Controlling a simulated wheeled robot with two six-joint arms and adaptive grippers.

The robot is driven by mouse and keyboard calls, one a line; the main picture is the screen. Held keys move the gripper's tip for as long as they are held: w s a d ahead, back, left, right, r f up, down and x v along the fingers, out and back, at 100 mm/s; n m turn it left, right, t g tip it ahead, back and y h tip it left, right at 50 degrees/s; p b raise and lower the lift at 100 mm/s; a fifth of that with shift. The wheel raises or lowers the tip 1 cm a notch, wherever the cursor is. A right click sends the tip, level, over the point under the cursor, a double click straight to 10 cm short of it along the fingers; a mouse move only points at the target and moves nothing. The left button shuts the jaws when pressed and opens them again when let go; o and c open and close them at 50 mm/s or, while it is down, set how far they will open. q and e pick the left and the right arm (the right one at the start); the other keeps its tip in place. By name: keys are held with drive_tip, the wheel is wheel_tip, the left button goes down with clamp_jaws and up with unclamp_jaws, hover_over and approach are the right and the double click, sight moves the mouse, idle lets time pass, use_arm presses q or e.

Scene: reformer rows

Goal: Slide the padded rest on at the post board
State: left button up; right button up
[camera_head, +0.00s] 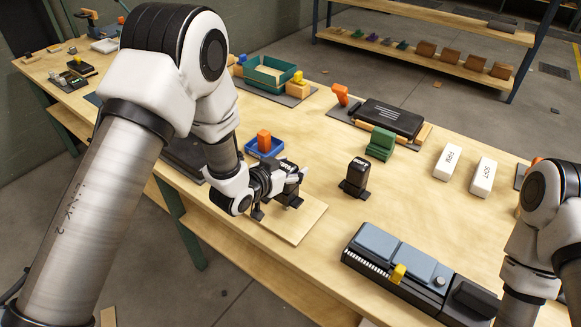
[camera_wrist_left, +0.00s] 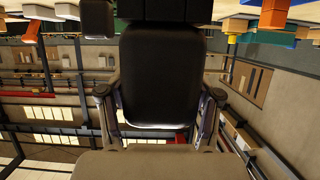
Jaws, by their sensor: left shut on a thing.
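My left gripper (camera_head: 286,184) is over the pale wooden board (camera_head: 303,224) near the table's front edge. It is shut on a dark padded rest, whose broad rounded black face (camera_wrist_left: 163,75) fills the middle of the left wrist view between the two fingers. In the head view the gripper mostly hides the rest. Small black feet or posts show low by the gripper, close to the board; I cannot tell whether the rest touches them. A black upright block with white lettering (camera_head: 356,174) stands to the right of the board. My right gripper is not in view.
Right of the board are a grey-blue device with a yellow knob (camera_head: 398,273), white FIRM (camera_head: 447,161) and SOFT (camera_head: 482,177) blocks, and a green block (camera_head: 380,144). A blue tray with an orange piece (camera_head: 264,146) stands behind the gripper. Bare table lies between the board and the device.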

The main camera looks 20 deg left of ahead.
use_arm(q)
drive_tip(key=shift+f+b, duration=1.7)
drive_tip(key=shift+f, duration=0.55)
drive_tip(key=o, duration=1.4)
drive_tip(key=v, duration=1.2)
